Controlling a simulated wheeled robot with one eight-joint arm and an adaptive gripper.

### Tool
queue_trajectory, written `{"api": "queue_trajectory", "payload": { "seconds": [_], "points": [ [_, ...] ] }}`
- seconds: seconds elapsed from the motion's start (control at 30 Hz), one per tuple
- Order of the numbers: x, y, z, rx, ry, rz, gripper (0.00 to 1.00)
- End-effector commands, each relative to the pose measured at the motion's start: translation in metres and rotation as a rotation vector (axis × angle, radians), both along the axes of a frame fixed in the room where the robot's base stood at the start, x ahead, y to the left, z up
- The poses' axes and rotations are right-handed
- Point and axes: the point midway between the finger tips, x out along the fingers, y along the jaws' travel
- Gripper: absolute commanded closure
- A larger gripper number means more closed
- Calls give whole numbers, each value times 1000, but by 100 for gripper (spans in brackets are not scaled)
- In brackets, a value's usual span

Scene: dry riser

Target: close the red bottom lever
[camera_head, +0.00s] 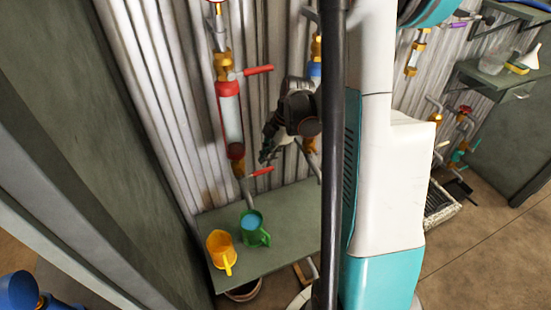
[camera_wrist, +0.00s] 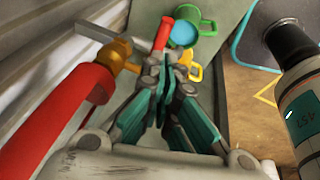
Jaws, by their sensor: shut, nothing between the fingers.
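The red bottom lever (camera_head: 262,171) sticks out to the right from the lower end of the red riser, across the pipe's line. In the wrist view the red lever (camera_wrist: 165,33) shows just past my fingertips. The red riser tube (camera_head: 231,118) stands upright against the corrugated wall, with a brass valve (camera_head: 236,165) below it. The tube also shows at the left of the wrist view (camera_wrist: 55,115). My gripper (camera_head: 266,156) is shut and empty, just above the bottom lever. I cannot tell whether my fingertips (camera_wrist: 172,58) touch it.
A red top lever (camera_head: 258,69) juts out above the tube. A green table (camera_head: 285,225) below holds a yellow mug (camera_head: 220,250) and a green mug (camera_head: 254,230). A blue-topped pipe (camera_head: 315,68) stands close to the right of my gripper.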

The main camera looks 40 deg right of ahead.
Motion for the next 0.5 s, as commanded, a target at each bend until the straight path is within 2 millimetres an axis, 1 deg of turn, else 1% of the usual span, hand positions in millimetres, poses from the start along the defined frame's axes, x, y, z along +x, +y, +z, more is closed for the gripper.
{"api": "queue_trajectory", "payload": {
  "seconds": [0.03,0.3,0.5],
  "points": [
    [-5,-10,10,0,1,-8,100],
    [-22,-42,46,-1,0,-8,100],
    [-30,-57,63,-1,1,-5,100]
  ]
}}
